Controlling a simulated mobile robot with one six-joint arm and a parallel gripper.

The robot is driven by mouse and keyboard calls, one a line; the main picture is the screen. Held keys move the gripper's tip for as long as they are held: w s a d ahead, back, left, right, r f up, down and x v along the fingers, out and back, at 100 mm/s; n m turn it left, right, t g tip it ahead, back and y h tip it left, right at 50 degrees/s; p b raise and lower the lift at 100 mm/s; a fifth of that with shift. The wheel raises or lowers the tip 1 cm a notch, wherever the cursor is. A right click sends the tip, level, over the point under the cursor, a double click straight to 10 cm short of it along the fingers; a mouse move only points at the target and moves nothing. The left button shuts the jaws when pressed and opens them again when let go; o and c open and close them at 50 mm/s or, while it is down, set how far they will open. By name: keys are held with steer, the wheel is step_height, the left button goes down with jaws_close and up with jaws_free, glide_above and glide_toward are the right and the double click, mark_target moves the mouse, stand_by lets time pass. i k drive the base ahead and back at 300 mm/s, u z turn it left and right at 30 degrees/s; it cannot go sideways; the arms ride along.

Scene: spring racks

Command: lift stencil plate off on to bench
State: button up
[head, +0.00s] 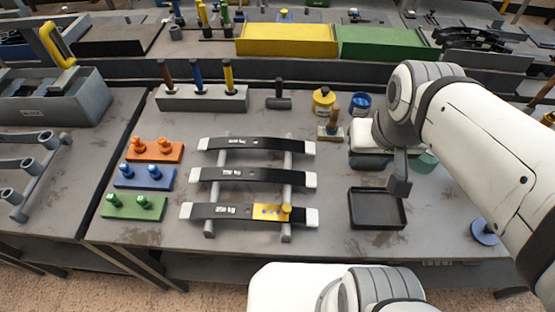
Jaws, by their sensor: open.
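The stencil plate (268,211) is a small yellow plate with blue marks and a yellow knob at its right end. It lies on the right half of the front black leaf spring (215,211), which rests across two grey rack bars (287,230). My gripper (399,184) is to the right of the plate and apart from it, above the bench near a black tray. One dark finger shows clearly; the rest is hidden by my wrist. It is open, and I see nothing held in it. The bench top (330,236) is bare just right of the rack.
Two more leaf springs (250,177) lie behind the front one. Orange (155,151), blue and green peg blocks stand left of the rack. The empty black tray (377,209) is at the right. A tool block (203,98), hammer and yellow pot (323,102) stand behind.

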mark_target(286, 209)
steer(key=z, duration=0.15)
steer(key=k, duration=0.5)
steer(key=u, duration=1.35)
steer(key=k, duration=0.85)
steer(key=z, duration=1.05)
steer(key=i, duration=1)
steer(key=u, duration=0.05)
